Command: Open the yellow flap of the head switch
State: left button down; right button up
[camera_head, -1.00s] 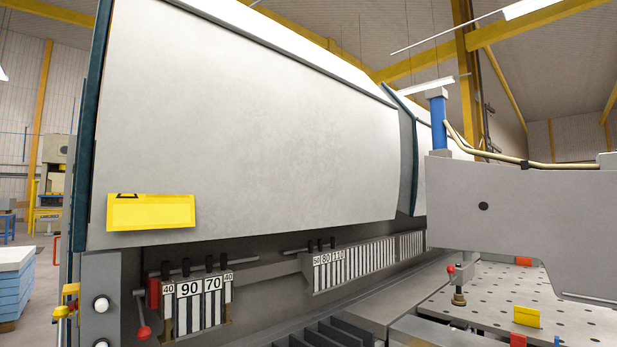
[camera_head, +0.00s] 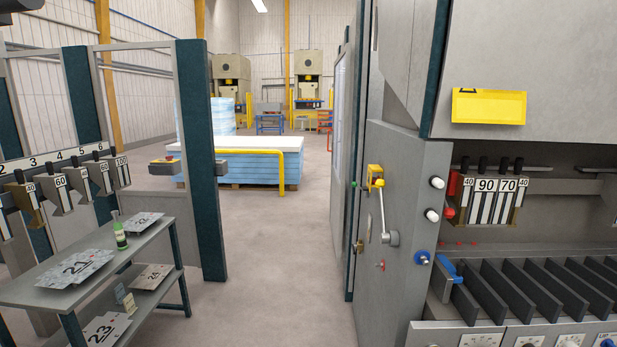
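A small yellow flap (camera_head: 376,172) sits on the left side face of the grey machine housing (camera_head: 400,250), right of the picture's middle. It appears to be the head switch cover; whether it is open is too small to tell. A grey crank-like lever (camera_head: 391,238) is below it. A larger yellow plate (camera_head: 489,106) is on the machine's upper front cover. Neither of my grippers shows in the head view.
A grey two-level cart (camera_head: 95,265) with number sheets and a green bottle (camera_head: 119,232) stands at left, before a tool rack (camera_head: 70,155). A blue-sided pallet stack (camera_head: 245,160) stands behind. The floor between cart and machine is clear.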

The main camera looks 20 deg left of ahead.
aim_at(369, 184)
jog(key=j+u, duration=0.25)
jog(key=j, duration=0.2)
jog(key=i+j+z, duration=0.15)
jog(key=i+j, duration=0.15)
jog(key=i, duration=0.25)
jog(key=i+j+z, duration=0.2)
jog(key=i+j, duration=0.2)
jog(key=i, duration=0.1)
